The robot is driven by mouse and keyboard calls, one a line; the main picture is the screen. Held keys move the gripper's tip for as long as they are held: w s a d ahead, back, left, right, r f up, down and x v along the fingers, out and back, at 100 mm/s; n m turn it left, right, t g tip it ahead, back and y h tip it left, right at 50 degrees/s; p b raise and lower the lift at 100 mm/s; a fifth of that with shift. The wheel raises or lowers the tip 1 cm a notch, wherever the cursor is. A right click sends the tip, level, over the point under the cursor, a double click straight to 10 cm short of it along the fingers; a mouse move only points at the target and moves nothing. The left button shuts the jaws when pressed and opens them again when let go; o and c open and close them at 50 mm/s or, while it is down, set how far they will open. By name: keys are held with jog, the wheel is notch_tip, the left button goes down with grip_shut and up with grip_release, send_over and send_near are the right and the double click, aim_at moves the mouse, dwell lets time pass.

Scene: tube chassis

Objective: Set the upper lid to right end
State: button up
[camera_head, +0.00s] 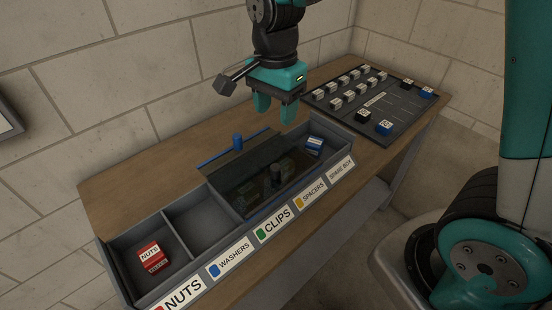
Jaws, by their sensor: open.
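A grey compartment tray (119,278) lies along the front of the workbench. Dark see-through lid panels (243,196) cover its middle, around the clips label, and seem to overlap. A dark knob (276,173) stands on the panels near the front. A blue knob (237,142) stands at the back, beside a blue edge strip (222,154). I cannot tell clearly which panel is the upper lid. My gripper (276,108) is open and empty, pointing down above the back of the tray, to the right of the blue knob and apart from it.
A red nuts box (152,257) lies in the left-end compartment; the compartment beside it (199,222) is empty. A blue-and-white box (314,145) sits toward the right end. A dark board (400,101) with several small blocks lies at the right. A wall stands behind.

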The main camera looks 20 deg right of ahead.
aim_at(276, 166)
notch_tip(276, 166, down, 17)
jog(key=shift+r+p, duration=0.1)
jog(key=shift+p, duration=1)
grip_shut()
